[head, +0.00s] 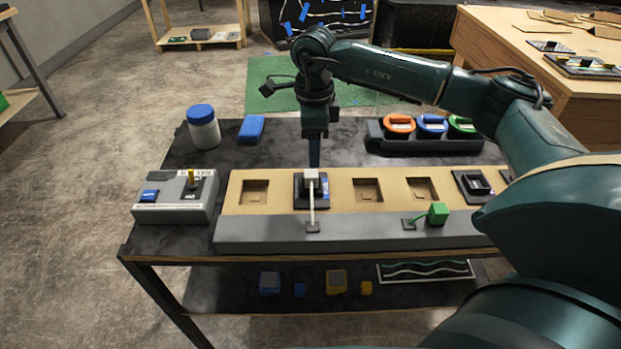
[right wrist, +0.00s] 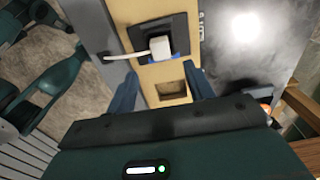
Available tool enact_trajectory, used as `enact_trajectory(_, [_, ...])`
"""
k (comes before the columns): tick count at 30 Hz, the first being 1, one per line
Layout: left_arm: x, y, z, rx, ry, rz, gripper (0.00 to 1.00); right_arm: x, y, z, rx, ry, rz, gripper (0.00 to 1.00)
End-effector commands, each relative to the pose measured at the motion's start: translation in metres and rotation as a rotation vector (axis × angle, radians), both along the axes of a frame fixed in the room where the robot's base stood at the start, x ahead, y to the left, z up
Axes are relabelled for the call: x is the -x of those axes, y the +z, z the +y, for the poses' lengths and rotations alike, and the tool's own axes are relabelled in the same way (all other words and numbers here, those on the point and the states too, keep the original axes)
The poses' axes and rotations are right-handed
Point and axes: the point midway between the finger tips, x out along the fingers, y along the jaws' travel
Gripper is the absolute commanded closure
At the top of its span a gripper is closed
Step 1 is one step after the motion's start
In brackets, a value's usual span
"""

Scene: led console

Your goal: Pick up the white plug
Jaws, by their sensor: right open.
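The white plug (head: 311,176) sits in a black socket module (head: 298,196) on the tan console board. Its white cable runs forward to a small anchor on the grey front strip. My right gripper (head: 314,160) points down just behind and above the plug. In the right wrist view the plug (right wrist: 160,47) lies ahead of and between the two spread blue fingers (right wrist: 164,75). The right gripper is open and empty, and I see no contact with the plug. My left gripper is not in view.
A green plug (head: 437,213) rests on the grey strip (head: 265,232). A tray (head: 425,146) of coloured round items is at back right.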

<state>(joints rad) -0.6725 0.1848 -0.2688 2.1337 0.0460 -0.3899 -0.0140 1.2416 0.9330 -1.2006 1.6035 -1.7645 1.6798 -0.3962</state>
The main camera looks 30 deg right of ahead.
Motion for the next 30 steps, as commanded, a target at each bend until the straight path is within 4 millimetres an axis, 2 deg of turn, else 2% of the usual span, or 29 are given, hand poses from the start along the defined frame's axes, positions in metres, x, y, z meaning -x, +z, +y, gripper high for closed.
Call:
enact_trajectory(3, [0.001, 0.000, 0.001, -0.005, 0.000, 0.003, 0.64, 0.000, -0.017, 0.000, -0.001, 0.000, 0.003, 0.47])
enact_trajectory(10, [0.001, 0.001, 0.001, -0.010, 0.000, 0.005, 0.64, -0.001, -0.033, 0.001, -0.002, 0.000, 0.002, 0.47])
enact_trajectory(18, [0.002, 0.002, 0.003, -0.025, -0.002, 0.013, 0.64, -0.004, -0.071, 0.003, -0.003, 0.001, 0.002, 0.47])
enact_trajectory(27, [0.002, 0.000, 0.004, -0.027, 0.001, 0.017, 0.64, -0.004, -0.077, 0.003, -0.004, 0.001, 0.000, 0.47])
enact_trajectory(30, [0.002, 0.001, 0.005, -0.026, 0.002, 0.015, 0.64, -0.004, -0.077, 0.003, -0.004, 0.001, 0.000, 0.55])
